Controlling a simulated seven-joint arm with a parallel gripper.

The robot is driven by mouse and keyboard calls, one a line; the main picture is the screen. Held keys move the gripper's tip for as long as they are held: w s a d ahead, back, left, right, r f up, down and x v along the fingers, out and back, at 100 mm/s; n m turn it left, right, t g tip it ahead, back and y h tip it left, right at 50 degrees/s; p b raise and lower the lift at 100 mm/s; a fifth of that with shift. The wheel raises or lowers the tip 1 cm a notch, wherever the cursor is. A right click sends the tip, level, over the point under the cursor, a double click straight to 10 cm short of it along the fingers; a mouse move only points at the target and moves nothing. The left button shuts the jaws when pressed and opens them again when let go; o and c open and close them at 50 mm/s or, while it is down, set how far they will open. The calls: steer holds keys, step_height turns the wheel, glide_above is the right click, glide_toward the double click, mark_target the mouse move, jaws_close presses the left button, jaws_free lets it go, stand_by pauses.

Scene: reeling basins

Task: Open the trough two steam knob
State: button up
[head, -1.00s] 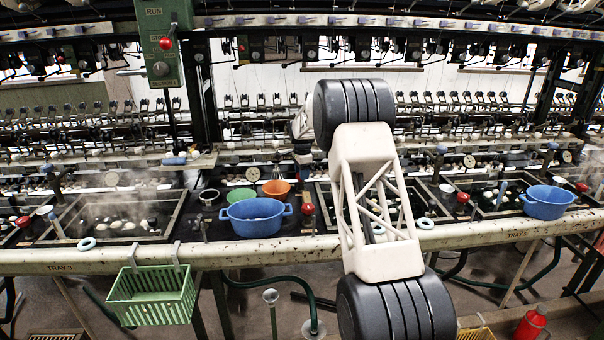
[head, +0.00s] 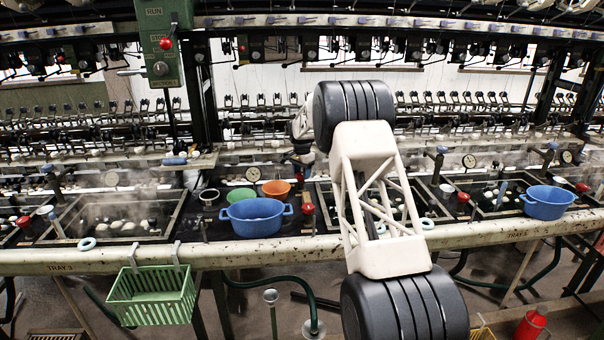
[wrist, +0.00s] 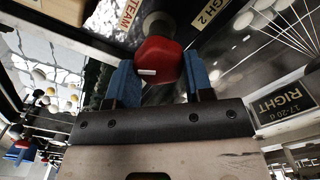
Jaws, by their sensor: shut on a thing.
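In the wrist view a red knob (wrist: 158,62) with a short white mark sits between the two blue fingers of my gripper (wrist: 161,78). The fingers are shut on the knob, one on each side. A pale label ending in "TEAM" (wrist: 128,17) lies just left of the knob's mount.
A blue basin (head: 255,218), a green bowl (head: 241,196) and an orange bowl (head: 276,188) stand on the bench left of my arm. Another red knob (head: 308,209) stands beside the blue basin. A green basket (head: 152,296) hangs from the front rail.

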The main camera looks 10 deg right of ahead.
mark_target(301, 173)
steer(key=n, duration=0.6)
steer(key=shift+a+n, duration=0.1)
steer(key=shift+n, duration=0.2)
steer(key=n, duration=0.5)
steer(key=shift+a, duration=0.1)
steer(key=shift+n, duration=0.3)
steer(key=o, duration=0.9)
steer(key=shift+r, duration=0.15)
steer(key=shift+r, duration=3.75)
steer(key=shift+r, duration=0.1)
